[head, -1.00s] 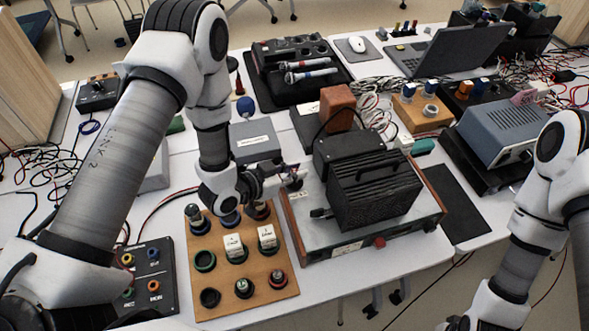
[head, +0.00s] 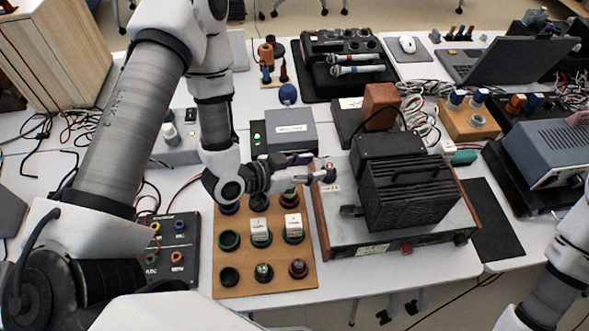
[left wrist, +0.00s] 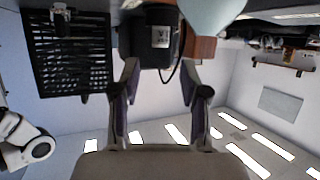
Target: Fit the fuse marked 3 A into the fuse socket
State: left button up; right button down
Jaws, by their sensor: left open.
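A wooden board (head: 223,284) in the head view carries several round, coloured-ring holders. Two white labelled blocks stand in its middle row, the left one (head: 260,230) and the right one (head: 293,227). Their print is too small to read, so I cannot tell which piece is the 3 A fuse. I cannot identify the fuse socket for certain. My left gripper (head: 318,166) is open above the left edge of the wood-sided device (head: 390,247), beyond the board. Its spread fingers (left wrist: 160,88) show nothing between them in the left wrist view. My right gripper is outside the frames.
The black finned box (head: 410,200) stands on the device, right of my left gripper. A grey box (head: 290,130) and a brown block (head: 381,106) stand behind. A black terminal box (head: 172,245) is left of the board. Loose cables lie on the left.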

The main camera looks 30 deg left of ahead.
pick_arm(q)
jog(key=v, duration=0.5)
jog(key=shift+s+a+r, duration=0.15)
jog(key=shift+s+a, duration=0.1)
jog(key=shift+s, duration=0.05)
